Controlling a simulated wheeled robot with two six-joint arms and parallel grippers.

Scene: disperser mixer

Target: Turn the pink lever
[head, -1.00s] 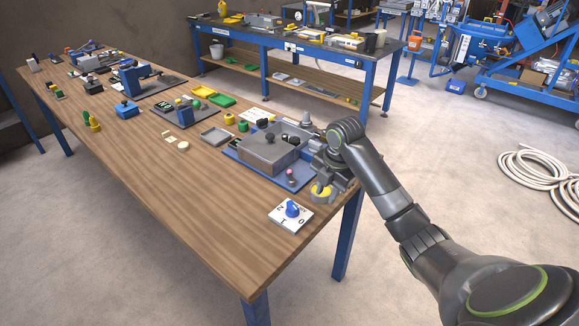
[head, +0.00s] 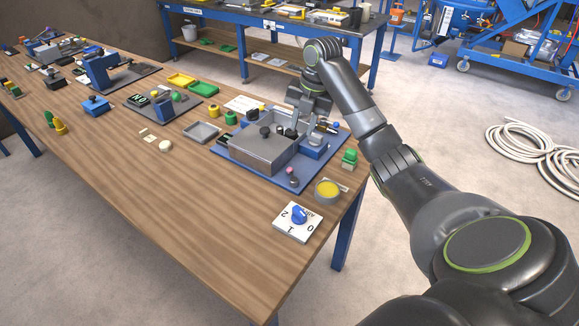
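A small lever with a pink knob (head: 291,171) stands at the front right corner of the blue base plate (head: 255,171). The plate carries a grey open box (head: 261,158) with dark knobs. My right gripper (head: 303,116) points down above the back right of the box and is clear of the pink lever. Its fingers are small and partly merge with the grey parts behind, so their opening is unclear. My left gripper is out of view.
A white dial plate with a blue knob (head: 299,214) and a round yellow-topped container (head: 328,190) lie near the table's right edge. A green-topped item (head: 349,157) stands there too. The wooden table front (head: 190,210) is clear.

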